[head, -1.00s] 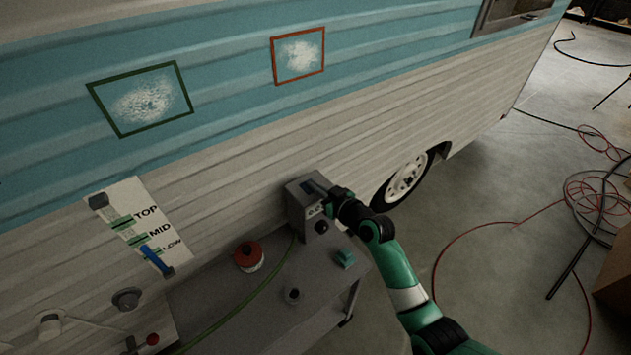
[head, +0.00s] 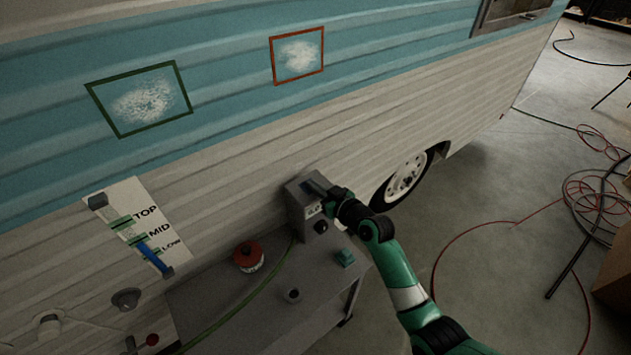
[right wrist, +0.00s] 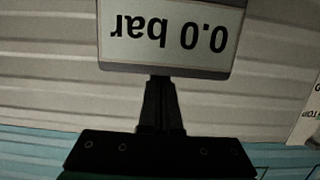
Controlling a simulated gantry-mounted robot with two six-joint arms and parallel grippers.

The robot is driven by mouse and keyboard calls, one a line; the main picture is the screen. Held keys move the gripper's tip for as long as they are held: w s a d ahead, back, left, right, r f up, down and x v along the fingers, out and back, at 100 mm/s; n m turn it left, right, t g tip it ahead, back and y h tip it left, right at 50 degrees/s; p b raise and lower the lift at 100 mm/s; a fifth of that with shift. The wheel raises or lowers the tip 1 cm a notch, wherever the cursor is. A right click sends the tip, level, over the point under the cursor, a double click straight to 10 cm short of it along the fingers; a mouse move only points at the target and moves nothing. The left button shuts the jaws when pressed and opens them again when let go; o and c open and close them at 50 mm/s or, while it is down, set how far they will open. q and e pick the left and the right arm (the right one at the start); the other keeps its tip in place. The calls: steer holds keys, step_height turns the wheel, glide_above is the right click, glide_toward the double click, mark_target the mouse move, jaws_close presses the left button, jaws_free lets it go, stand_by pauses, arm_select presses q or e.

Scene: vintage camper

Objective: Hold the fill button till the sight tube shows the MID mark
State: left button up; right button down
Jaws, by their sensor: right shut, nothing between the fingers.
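The sight tube (head: 150,247) is on a white card on the camper wall, marked TOP, MID and LOW beside green bands. Its blue column rises from the lower end past LOW to about the MID band; the exact level is too small to tell. My right gripper (head: 328,207) is shut and empty, its tips against or very near the front of a grey box (head: 303,206). The right wrist view shows the shut fingers (right wrist: 158,82) at the edge of a display (right wrist: 170,35) reading 0.0 bar, upside down. The fill button is not discernible, perhaps hidden by the gripper. My left gripper is not in view.
The grey box stands on a grey cart (head: 225,290) against the camper. Red and black hoses lie on the floor at right.

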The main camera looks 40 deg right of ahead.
step_height(320, 180, up, 4)
steer(key=p, duration=0.4)
steer(key=shift+s+a+r, duration=0.1)
steer(key=p+v, duration=0.3)
steer(key=v, duration=0.6)
steer(key=shift+s, duration=0.45)
